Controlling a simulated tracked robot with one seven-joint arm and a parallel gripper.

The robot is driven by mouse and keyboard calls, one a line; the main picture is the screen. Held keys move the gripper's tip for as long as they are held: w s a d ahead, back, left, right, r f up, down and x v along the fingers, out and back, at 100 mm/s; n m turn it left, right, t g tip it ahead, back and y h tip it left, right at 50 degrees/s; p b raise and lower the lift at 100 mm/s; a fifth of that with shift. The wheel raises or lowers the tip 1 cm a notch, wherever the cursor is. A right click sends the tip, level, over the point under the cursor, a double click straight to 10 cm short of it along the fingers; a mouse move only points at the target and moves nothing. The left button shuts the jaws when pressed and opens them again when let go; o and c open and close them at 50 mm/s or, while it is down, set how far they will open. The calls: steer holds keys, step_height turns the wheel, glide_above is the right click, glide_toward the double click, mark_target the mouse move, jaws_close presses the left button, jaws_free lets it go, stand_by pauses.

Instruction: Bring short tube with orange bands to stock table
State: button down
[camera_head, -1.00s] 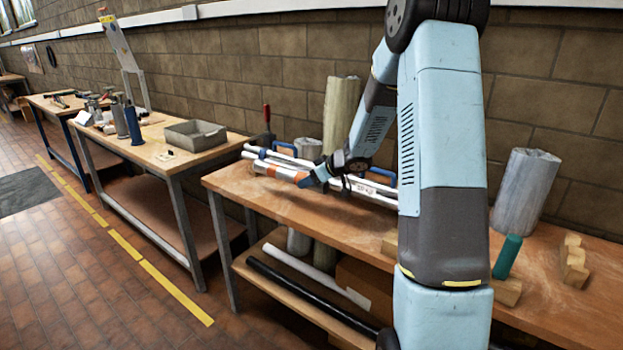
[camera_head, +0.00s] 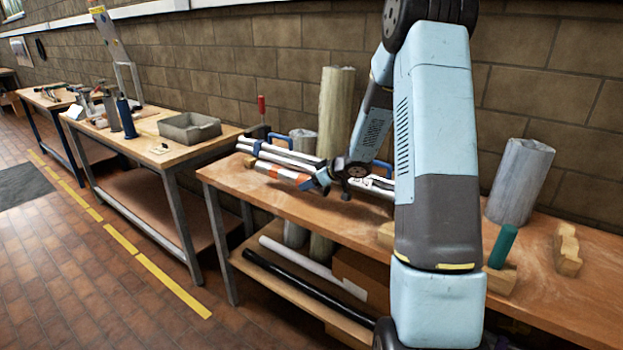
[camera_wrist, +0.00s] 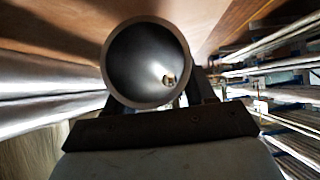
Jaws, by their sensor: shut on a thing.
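My gripper (camera_head: 316,176) is shut on the short tube with orange bands (camera_head: 268,168), at the left part of the near bench. The tube points left, in front of the long pale tubes; I cannot tell how far above the bench it is. In the wrist view my gripper (camera_wrist: 150,98) has its dark fingers on both sides of a round tube mouth (camera_wrist: 147,20), open towards the camera. No orange band shows there.
Long pale tubes (camera_head: 285,154) with blue holders lie close behind the held tube. A grey bin (camera_head: 189,128), bottles and tools stand on the middle table. Floor (camera_head: 80,270) in front is clear.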

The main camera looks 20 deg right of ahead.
steer(key=shift+f, duration=2.1)
steer(key=shift+c, duration=1.5)
jaws_free()
steer(key=shift+s+d, duration=0.1)
steer(key=v, duration=1.3)
steer(key=shift+d+r, duration=0.15)
steer(key=shift+r, duration=0.1)
steer(key=shift+s, duration=0.1)
